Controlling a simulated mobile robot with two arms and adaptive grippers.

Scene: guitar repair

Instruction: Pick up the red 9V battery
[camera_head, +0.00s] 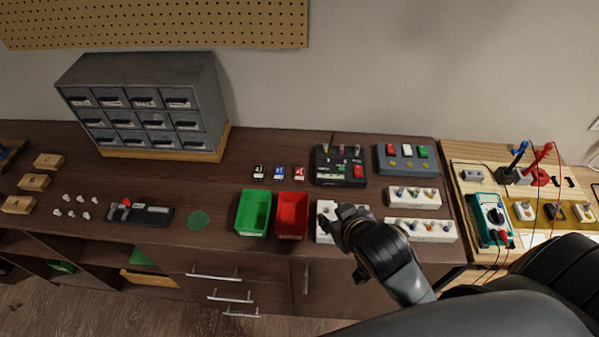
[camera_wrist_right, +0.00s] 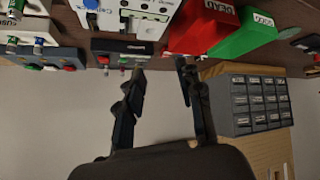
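Three small batteries lie in a row on the brown workbench behind the bins: a black one (camera_head: 259,172), a blue and white one (camera_head: 280,172) and a red and white one (camera_head: 298,173), on the right, which looks like the red 9V battery. My right gripper (camera_head: 340,219) is over a white holder in front of the row, to the right of the red bin. In the right wrist view, its two fingers (camera_wrist_right: 160,88) are spread with nothing between them. I cannot make out the red battery clearly in that view. My left gripper is not in view.
A green bin (camera_head: 254,212) and a red bin (camera_head: 291,216) stand at the bench's front. A black tester (camera_head: 340,165) and a grey holder with coloured blocks (camera_head: 404,160) stand right of the batteries. A grey drawer cabinet (camera_head: 147,105) is at the back left.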

